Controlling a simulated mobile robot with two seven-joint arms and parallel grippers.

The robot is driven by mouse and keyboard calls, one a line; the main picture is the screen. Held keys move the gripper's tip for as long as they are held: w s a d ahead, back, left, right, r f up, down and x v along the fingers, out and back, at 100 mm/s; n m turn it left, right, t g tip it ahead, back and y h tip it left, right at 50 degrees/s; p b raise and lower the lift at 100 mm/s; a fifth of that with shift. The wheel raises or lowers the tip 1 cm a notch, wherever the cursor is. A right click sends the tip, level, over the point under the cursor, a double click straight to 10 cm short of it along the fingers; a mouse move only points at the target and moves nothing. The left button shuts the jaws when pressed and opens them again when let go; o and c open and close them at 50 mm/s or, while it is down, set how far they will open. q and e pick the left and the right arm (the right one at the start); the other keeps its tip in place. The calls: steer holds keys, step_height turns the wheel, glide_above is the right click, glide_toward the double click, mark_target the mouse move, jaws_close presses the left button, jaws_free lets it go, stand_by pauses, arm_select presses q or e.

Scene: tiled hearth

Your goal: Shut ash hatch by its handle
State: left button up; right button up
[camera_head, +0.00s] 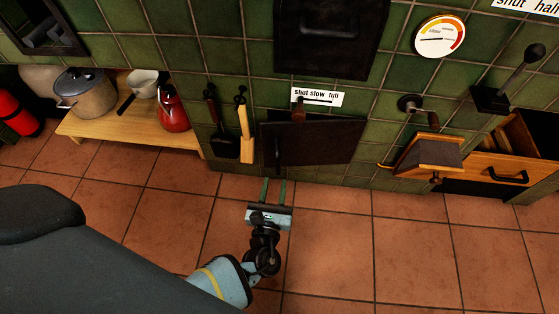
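A dark metal hatch (325,143), which looks like the ash hatch, sits low in the green tiled wall under a label strip. A thin dark upright bar near its left side, perhaps its handle (277,152), shows against it. I cannot tell how far the hatch stands open. My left gripper (274,188) is in front of and below the hatch's left part, over the floor tiles. Its two greenish fingers point at the wall, apart, with nothing between them. It appears clear of the hatch. My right gripper is out of view.
A slider label (318,97) and a dark door (330,38) are above the hatch. The tiled floor (335,240) is clear.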

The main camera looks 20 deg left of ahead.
mark_target(278, 167)
arm_select(q)
steer(key=b+x, duration=0.1)
steer(key=x, duration=0.5)
steer(key=shift+w+a+b, duration=0.1)
steer(key=shift+w+b, duration=0.05)
steer(key=shift+b, duration=0.25)
steer(key=shift+w+a, duration=0.1)
steer(key=shift+w, duration=0.55)
steer(key=shift+c, duration=0.4)
steer(key=c, duration=0.5)
jaws_close()
